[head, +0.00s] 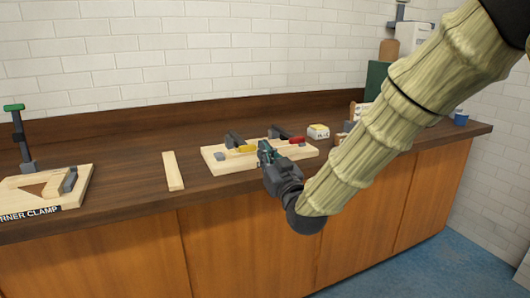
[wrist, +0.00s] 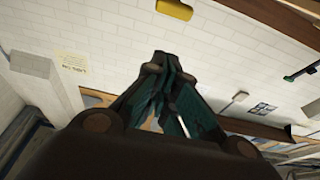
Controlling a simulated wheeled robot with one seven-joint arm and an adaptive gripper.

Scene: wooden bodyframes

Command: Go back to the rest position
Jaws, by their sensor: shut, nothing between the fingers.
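My gripper (head: 265,152) is at the end of my arm, in front of a pale wooden board with clamps (head: 218,162) on the counter in the head view. Its fingers overlap part of that board in the picture; I cannot tell whether they touch it. In the wrist view my gripper (wrist: 172,75) has its dark green fingers together, with nothing held between them. The wrist view looks past the fingers toward the white brick wall.
The brown counter (head: 122,200) runs along the brick wall. A loose wood strip (head: 173,171) lies left of the clamp board. A corner clamp board (head: 75,192) is at far left.

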